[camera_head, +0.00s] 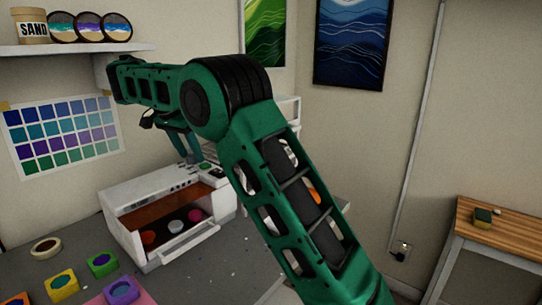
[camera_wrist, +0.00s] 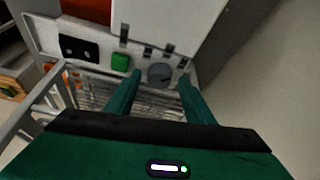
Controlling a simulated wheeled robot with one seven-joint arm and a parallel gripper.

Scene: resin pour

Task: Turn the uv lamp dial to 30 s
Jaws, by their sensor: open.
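The UV lamp (camera_head: 121,208) is a white box with an open front, standing on the grey table in the head view. In the wrist view its panel (camera_wrist: 103,44) carries a grey round dial (camera_wrist: 159,73), a green button (camera_wrist: 120,62) and a black display (camera_wrist: 78,48). Dark marks lie around the dial, too small to read. My gripper (camera_wrist: 160,77) is open, with its green fingers on either side of the dial in the picture. I cannot tell whether they touch it. In the head view my gripper (camera_head: 190,152) is above the lamp's right end.
Coloured moulds (camera_head: 62,284) and a tape roll (camera_head: 46,247) lie at the front left of the table. A wire rack (camera_wrist: 40,105) is beside the panel. A wooden side table (camera_head: 500,232) stands at right.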

